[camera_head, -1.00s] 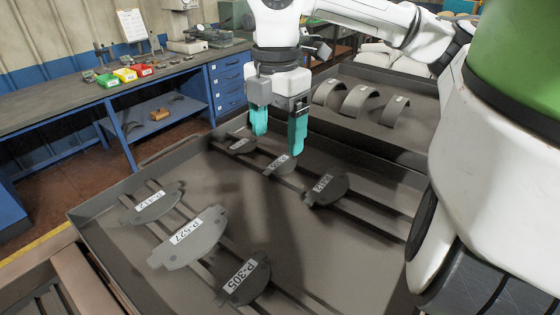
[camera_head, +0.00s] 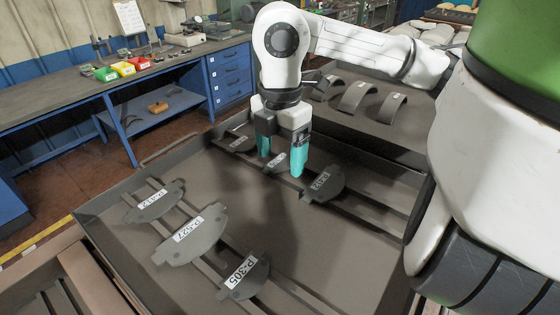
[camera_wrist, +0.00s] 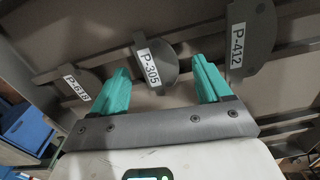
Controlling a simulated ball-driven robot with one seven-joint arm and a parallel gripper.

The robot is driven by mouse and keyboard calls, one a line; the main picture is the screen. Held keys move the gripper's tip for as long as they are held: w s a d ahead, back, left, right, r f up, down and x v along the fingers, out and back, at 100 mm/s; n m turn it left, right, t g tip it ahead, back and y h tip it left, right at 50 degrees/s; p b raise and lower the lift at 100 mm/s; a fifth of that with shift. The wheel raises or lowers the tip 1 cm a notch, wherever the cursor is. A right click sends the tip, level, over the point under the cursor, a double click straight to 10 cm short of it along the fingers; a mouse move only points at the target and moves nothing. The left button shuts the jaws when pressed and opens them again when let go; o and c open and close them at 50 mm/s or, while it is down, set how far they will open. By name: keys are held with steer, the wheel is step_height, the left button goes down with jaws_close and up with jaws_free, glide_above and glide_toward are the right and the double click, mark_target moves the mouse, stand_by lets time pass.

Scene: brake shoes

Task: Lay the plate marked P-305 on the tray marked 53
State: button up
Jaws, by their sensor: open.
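A dark plate with a P-305 label (camera_wrist: 168,66) lies between the fingers of my gripper (camera_wrist: 161,64) in the wrist view. In the head view that small plate (camera_head: 277,162) is partly hidden by the fingers. My gripper (camera_head: 281,166) is open, pointing down, around or just above this plate; I cannot tell if it touches. No tray marking 53 is readable in these frames.
Other plates rest on the bin's rails: P-527 (camera_head: 192,236), P-412 at left (camera_head: 155,201), and P-412 right of my gripper (camera_head: 324,184). Another plate (camera_head: 236,142) lies to its left. Curved shoes (camera_head: 357,97) lie beyond the bin. A workbench (camera_head: 120,85) stands at back left.

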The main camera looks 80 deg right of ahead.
mark_target(280, 163)
steer(key=shift+c, duration=0.2)
steer(key=c, duration=1.2)
steer(key=shift+r, duration=0.1)
steer(key=shift+c, duration=0.2)
step_height(280, 163, up, 18)
steer(key=b, duration=0.2)
